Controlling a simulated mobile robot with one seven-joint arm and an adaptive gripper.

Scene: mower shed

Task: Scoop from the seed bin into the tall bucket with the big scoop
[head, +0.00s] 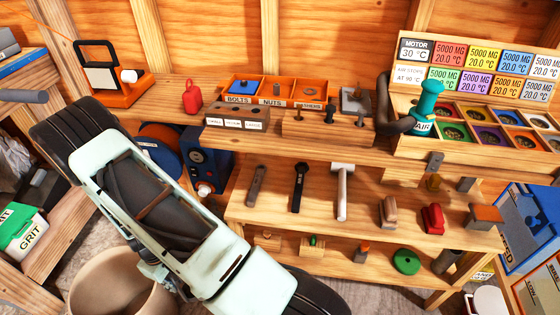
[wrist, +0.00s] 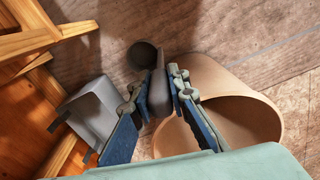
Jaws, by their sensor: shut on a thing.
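In the wrist view my gripper (wrist: 158,84) is shut on a dark grey, rounded piece (wrist: 159,98), which looks like the handle of the big scoop. A round dark end (wrist: 142,54) shows just beyond the fingertips. A grey, box-like piece with an open side (wrist: 88,112) shows left of the fingers; I cannot tell whether it joins the held piece. A tan, round, open container (wrist: 250,112), likely the tall bucket, stands right of the fingers, partly hidden by them. It also shows in the head view (head: 88,290), behind my arm. The seed bin cannot be made out.
A wooden bench (head: 350,150) with shelves of tools fills the middle and right of the head view. A blue machine (head: 207,160) stands under the bench. Wooden framing (wrist: 35,40) borders the wrist view's left.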

